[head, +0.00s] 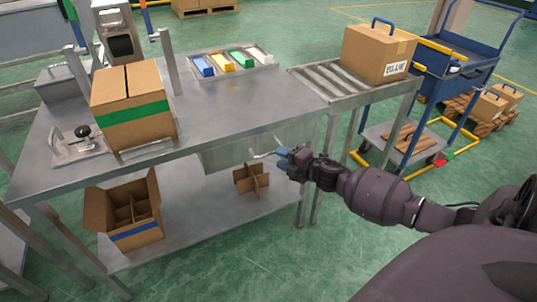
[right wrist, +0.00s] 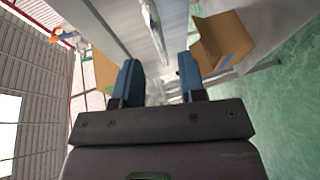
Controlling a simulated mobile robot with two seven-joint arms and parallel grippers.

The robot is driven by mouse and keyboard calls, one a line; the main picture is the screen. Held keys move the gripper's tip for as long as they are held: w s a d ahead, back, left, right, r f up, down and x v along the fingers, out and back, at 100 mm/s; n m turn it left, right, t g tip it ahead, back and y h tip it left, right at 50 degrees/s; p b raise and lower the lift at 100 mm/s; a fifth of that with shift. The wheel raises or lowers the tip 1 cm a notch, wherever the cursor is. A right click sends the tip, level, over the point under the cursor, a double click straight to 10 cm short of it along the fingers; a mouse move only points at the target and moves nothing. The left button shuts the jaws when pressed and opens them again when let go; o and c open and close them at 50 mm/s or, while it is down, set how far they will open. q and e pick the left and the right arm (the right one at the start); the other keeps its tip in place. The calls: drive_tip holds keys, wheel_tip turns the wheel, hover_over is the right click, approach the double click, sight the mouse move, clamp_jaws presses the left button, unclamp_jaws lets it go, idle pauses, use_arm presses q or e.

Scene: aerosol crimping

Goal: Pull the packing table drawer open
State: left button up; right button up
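The packing table (head: 215,105) is grey metal, and its drawer (head: 230,155) hangs under the top near the right end. The drawer front looks closed or nearly so under the table edge. A thin pale bar that looks like its handle (head: 262,154) shows just left of my right gripper (head: 283,158). In the right wrist view, my right gripper's two blue fingers (right wrist: 160,82) are apart, with grey metal parts beyond and between them. I cannot tell whether the fingers touch or straddle the bar. My left gripper is not in view.
On the table stand a carton with a green band (head: 133,112) and a tray of coloured items (head: 230,62). An open carton (head: 130,213) and a cardboard divider (head: 252,178) sit on the lower shelf. A roller conveyor (head: 335,82) and blue cart (head: 440,75) stand at right.

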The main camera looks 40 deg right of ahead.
sight(271, 152)
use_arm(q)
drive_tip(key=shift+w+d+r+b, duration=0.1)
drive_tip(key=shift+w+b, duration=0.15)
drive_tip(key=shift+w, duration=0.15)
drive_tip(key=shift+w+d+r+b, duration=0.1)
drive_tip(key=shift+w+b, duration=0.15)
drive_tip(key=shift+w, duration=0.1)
use_arm(e)
drive_tip(key=shift+x, duration=2.65)
drive_tip(key=shift+c, duration=0.4)
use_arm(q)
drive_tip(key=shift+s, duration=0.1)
use_arm(e)
clamp_jaws()
